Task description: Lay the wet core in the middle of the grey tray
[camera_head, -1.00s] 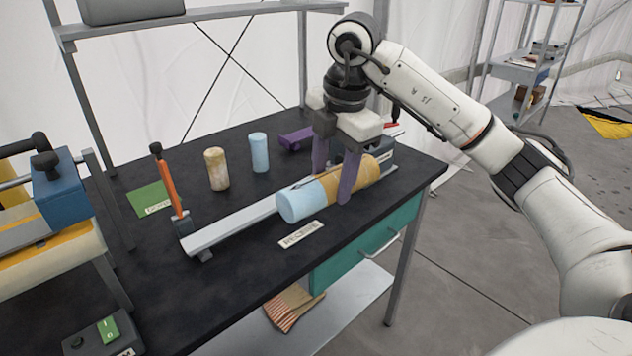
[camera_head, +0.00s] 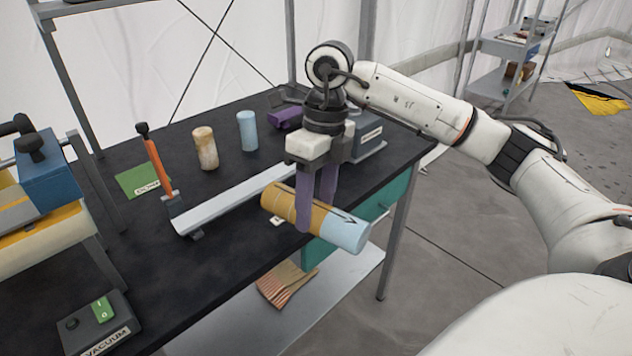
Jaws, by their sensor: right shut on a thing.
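My right gripper (camera_head: 317,199), with purple fingers, is shut on a thick core (camera_head: 291,206) that is ochre on its left part and pale blue on its right. A dark arrow mark shows on the core. It is held lying roughly level, at or above the bench's front edge, with its blue end out past that edge. The long pale grey tray (camera_head: 222,207) lies on the bench behind and left of the core. The core and gripper hide the tray's right end. My left gripper is not in view.
A tan mottled cylinder (camera_head: 205,148) and a pale blue cylinder (camera_head: 247,131) stand behind the tray. An orange upright tool (camera_head: 155,165) stands at its left end. A green card (camera_head: 143,180) lies farther left. The black bench top (camera_head: 190,280) is clear in front.

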